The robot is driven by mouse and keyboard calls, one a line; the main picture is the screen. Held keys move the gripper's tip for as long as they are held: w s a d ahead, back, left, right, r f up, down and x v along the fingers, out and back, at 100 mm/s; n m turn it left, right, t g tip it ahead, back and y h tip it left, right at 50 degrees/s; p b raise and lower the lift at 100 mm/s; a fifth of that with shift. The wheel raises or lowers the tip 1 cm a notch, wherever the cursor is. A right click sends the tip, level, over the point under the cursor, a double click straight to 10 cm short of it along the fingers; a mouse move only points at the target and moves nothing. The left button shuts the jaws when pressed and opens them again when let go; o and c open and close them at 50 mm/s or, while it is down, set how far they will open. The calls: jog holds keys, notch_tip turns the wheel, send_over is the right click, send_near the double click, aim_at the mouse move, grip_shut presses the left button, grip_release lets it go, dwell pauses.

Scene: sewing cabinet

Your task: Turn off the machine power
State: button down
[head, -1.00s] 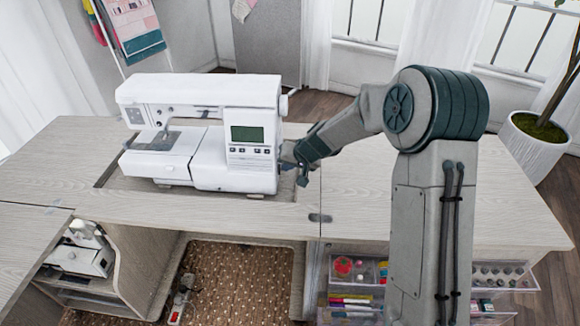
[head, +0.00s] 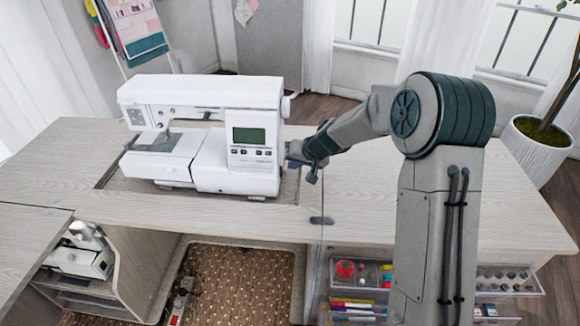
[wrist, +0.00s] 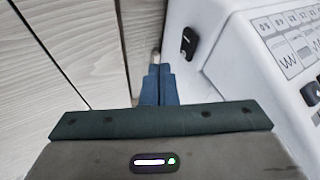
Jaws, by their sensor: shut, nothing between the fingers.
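The white sewing machine (head: 210,178) stands upright in the cabinet top, its screen facing the front. In the wrist view its white side panel (wrist: 222,55) carries a small black rocker switch (wrist: 189,42). This switch does not show in the head view. My gripper (wrist: 158,84) is shut and empty, its blue fingertips together, just below and left of the switch in the wrist view. I cannot tell whether they touch the panel. In the head view my gripper (head: 292,152) is beside the machine's right side, low, near the tabletop.
The wooden tabletop (head: 400,200) right of the machine is clear apart from my arm. A handwheel (head: 286,106) juts from the machine's upper right. Clear drawers (head: 355,275) with sewing supplies stand open below.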

jog(key=shift+w+d+f+b, duration=0.15)
jog(key=shift+d+b, duration=0.1)
jog(key=shift+d, duration=0.25)
jog(key=shift+d+f+b, duration=0.1)
jog(key=shift+d+b, duration=0.15)
jog(key=shift+d, duration=0.25)
jog(key=w+v, duration=0.1)
jog(key=v, duration=0.9)
jog(key=shift+s+d+r, duration=0.15)
jog(key=shift+d+r, duration=0.1)
jog(key=shift+d, duration=0.15)
jog(key=s+d+r+h+p, duration=0.1)
jog(key=s+d+r+p, duration=0.2)
jog(key=s, duration=0.7)
jog(key=s+d+r+g+h+p, duration=0.1)
jog(key=s+d+r+h+p, duration=0.1)
jog(key=s, duration=0.9)
jog(key=s+d+r+m+g+h+p, duration=0.1)
jog(key=s+d+r+p, duration=0.3)
jog(key=s, duration=0.6)
notch_tip(320, 180, up, 3)
jog(key=shift+s+d+h, duration=0.4)
jog(key=shift+d+h, duration=0.3)
jog(key=shift+d, duration=0.35)
